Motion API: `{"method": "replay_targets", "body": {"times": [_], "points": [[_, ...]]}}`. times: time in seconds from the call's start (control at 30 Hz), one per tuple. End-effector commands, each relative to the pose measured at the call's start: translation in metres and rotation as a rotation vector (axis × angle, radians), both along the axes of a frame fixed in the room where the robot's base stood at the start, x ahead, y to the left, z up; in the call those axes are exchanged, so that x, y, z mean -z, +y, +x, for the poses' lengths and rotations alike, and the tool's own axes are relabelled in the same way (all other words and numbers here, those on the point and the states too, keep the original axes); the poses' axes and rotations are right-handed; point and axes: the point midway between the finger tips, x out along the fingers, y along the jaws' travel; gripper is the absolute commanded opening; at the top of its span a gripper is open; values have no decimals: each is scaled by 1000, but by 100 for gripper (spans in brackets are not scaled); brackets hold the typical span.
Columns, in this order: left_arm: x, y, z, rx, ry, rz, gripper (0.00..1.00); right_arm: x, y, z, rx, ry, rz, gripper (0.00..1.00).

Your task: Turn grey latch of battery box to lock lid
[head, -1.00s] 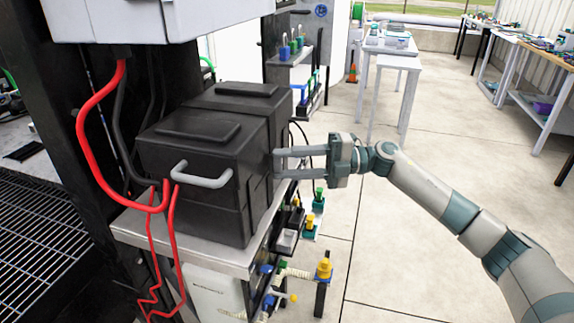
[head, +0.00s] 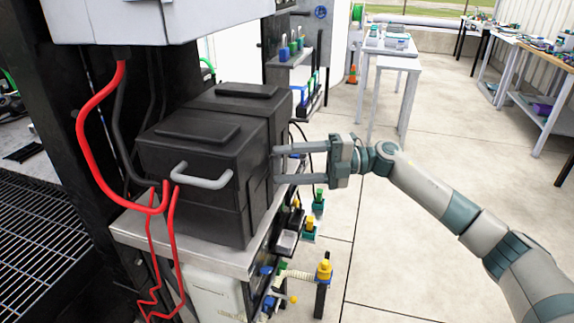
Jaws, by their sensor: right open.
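The black battery box (head: 195,195) stands on a metal-topped stand, with its lid (head: 198,134) down on top. A second black box (head: 240,105) is right behind it. A light grey U-shaped bar (head: 203,180) sticks out from the front face; I cannot tell whether it is the latch. No other grey latch shows clearly. My right gripper (head: 277,166) is open beside the boxes' right side, with its two fingers one above the other and pointing left at it. I cannot tell whether the fingertips touch the box. My left gripper is not in view.
Red cables (head: 92,135) hang at the left front of the box. A white cabinet (head: 160,18) overhangs the top left. Valves with yellow and green caps (head: 323,270) stand below on the right. The floor (head: 430,215) to the right is clear around my arm.

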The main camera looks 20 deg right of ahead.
Motion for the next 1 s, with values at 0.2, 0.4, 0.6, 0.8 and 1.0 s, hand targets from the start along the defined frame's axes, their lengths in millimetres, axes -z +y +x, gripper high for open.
{"method": "replay_targets", "body": {"times": [0.2,0.4,0.6,0.8,1.0], "points": [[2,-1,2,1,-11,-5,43,2,-15,-3,2,1,-2,55],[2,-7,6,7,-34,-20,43,2,-45,-8,4,3,-2,55],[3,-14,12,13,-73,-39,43,2,-84,-16,4,2,-2,55],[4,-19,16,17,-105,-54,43,1,-124,-25,4,1,-2,55],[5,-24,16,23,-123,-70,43,1,-154,-31,3,1,-1,55]]}}
